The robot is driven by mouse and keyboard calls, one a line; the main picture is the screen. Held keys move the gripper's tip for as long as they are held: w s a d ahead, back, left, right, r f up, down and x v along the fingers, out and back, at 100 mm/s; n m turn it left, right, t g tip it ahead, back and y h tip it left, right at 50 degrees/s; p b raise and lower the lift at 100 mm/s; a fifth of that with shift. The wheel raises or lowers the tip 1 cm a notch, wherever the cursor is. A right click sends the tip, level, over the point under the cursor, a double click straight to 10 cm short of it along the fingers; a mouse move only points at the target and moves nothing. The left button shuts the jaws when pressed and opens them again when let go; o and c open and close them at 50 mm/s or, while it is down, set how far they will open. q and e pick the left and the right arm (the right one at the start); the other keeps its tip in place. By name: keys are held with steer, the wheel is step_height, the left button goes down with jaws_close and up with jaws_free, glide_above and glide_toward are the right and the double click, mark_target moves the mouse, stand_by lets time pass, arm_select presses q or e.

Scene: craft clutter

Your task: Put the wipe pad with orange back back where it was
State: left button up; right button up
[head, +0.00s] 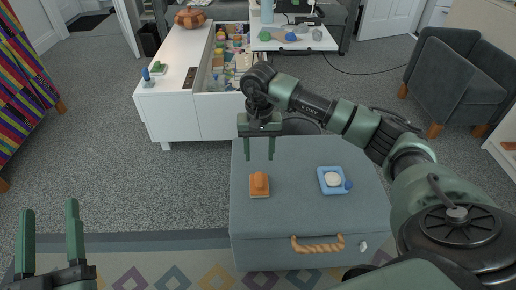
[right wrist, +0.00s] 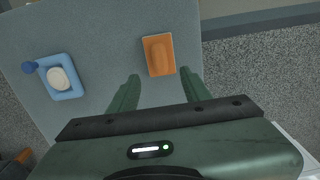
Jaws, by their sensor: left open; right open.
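The wipe pad with orange back (head: 260,184) lies on the grey-blue chest (head: 296,215), near its left side. It also shows in the right wrist view (right wrist: 159,55), ahead of the fingertips. My right gripper (head: 259,157) is open and empty, above and slightly behind the pad in the head view. Its two green fingers also show in the right wrist view (right wrist: 163,84). My left gripper (head: 50,222) is open and empty at the lower left, over the floor and away from the chest.
A blue square dish with a pale round thing and a blue knob (head: 331,180) sits right of the pad. A white cabinet (head: 178,100) with an open, filled drawer (head: 218,75) stands behind. A blue-and-green object (head: 147,76) is on the cabinet. A rope handle (head: 318,245) is on the chest's front.

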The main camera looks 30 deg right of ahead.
steer(key=s+a+m+g+y, duration=0.15)
steer(key=s+a+y, duration=0.3)
steer(key=a, duration=0.85)
steer(key=s+a+m+y, duration=0.2)
steer(key=s+a+y, duration=0.25)
steer(key=a, duration=0.85)
steer(key=s+a+r+m+y, duration=0.5)
steer(key=a+r+m+y, duration=0.4)
steer(key=r, duration=0.4)
steer(key=w+d+r+m+t+y, duration=0.1)
steer(key=d+r+m+t+y, duration=0.1)
steer(key=r+m+t, duration=0.65)
steer(key=w+d+r+m+t+y, duration=0.1)
steer(key=d+r+m+t+y, duration=0.3)
steer(key=m, duration=0.7)
steer(key=w+d+f+m+t+h, duration=0.1)
steer(key=d+f+m+t+h, duration=0.3)
steer(key=m+h, duration=0.5)
steer(key=w+d+f+m+t+h, duration=0.2)
steer(key=d+m+t+h, duration=0.3)
steer(key=m, duration=1.7)
steer(key=f+t+h, duration=0.1)
steer(key=h, duration=0.3)
steer(key=shift+d+f+h, duration=0.3)
steer(key=shift+f+h, duration=0.05)
steer(key=shift+h, duration=0.05)
